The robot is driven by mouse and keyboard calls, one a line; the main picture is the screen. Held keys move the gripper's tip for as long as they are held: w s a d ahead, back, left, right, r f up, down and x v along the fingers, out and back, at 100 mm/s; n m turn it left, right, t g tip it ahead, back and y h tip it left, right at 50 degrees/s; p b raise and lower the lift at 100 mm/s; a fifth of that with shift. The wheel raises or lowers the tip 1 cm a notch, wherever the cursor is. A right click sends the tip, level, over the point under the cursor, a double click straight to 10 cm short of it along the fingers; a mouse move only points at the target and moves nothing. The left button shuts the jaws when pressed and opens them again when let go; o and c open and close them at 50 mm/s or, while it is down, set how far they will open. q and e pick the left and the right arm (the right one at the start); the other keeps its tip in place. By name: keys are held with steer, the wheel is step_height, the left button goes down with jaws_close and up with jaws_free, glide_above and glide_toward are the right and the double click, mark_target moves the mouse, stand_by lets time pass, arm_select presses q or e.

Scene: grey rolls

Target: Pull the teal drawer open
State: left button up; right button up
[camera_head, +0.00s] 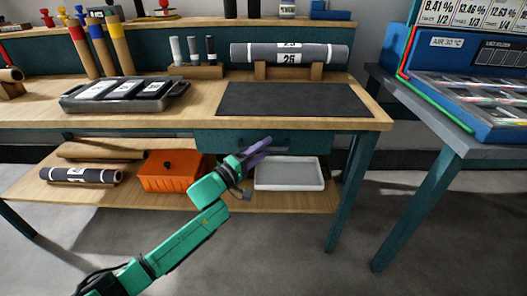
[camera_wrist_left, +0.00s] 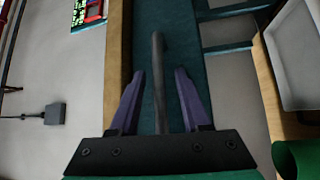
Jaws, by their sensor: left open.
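The teal drawer (camera_head: 220,139) sits under the right part of the wooden bench top, and its front looks flush with the bench. In the left wrist view the drawer front (camera_wrist_left: 181,42) runs lengthwise along the wooden edge. Its grey bar handle (camera_wrist_left: 158,75) lies between my purple fingers, with a gap on each side. My left gripper (camera_head: 264,150) is open in front of the drawer, and it also shows in the wrist view (camera_wrist_left: 157,100). In the head view the handle is hard to make out. My right gripper is not in view.
A dark mat (camera_head: 290,99) and a grey roll (camera_head: 240,53) on a wooden stand are on the bench top above. An orange box (camera_head: 168,172) and a white tray (camera_head: 290,174) stand on the lower shelf. A blue machine (camera_head: 460,85) stands on the right table.

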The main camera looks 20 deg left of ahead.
arm_select(q)
jaws_close()
stand_by(1.4)
